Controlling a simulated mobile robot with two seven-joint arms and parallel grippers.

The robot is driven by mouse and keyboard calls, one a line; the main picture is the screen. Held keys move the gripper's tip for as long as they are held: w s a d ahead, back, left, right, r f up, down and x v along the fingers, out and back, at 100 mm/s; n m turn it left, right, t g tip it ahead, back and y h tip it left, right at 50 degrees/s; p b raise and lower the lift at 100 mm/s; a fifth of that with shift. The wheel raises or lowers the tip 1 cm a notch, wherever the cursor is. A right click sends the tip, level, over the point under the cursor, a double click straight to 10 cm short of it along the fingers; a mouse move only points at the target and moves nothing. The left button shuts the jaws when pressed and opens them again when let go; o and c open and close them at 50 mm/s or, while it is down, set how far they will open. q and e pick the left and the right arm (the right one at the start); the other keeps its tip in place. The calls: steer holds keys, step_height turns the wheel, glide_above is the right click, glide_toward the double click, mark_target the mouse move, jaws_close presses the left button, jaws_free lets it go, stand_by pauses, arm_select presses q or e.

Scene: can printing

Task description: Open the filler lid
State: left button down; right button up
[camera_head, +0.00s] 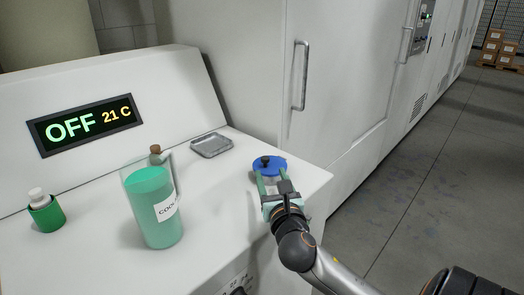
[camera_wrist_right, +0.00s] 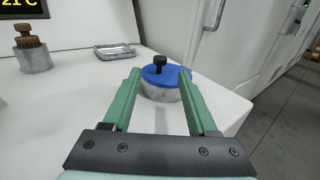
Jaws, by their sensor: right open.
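The filler lid (camera_head: 276,163) is a blue disc with a black knob on top, near the right end of the white counter. It also shows in the right wrist view (camera_wrist_right: 152,77), seated on a short metallic cylinder, the filler neck (camera_wrist_right: 160,95). My right gripper (camera_head: 265,178) is open with its green fingers pointing at the lid. In the right wrist view its fingertips (camera_wrist_right: 160,73) are spread to either side of the blue lid and its knob (camera_wrist_right: 160,62). Nothing is held between the fingers. I cannot tell whether they touch the lid. My left gripper is not in view.
A clear jug of green coolant (camera_head: 160,215) stands on the white counter (camera_head: 215,220). A metal tray (camera_head: 211,145) lies behind. A green container with a white cap (camera_head: 45,212) is at left. A display (camera_head: 85,124) reads OFF 21 C. A tall white cabinet (camera_head: 350,70) stands behind.

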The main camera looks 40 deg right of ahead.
mark_target(264, 157)
steer(key=x, duration=1.1)
steer(key=shift+w+d+b, duration=0.15)
steer(key=shift+b, duration=0.2)
steer(key=shift+c, duration=0.3)
jaws_close()
stand_by(0.5)
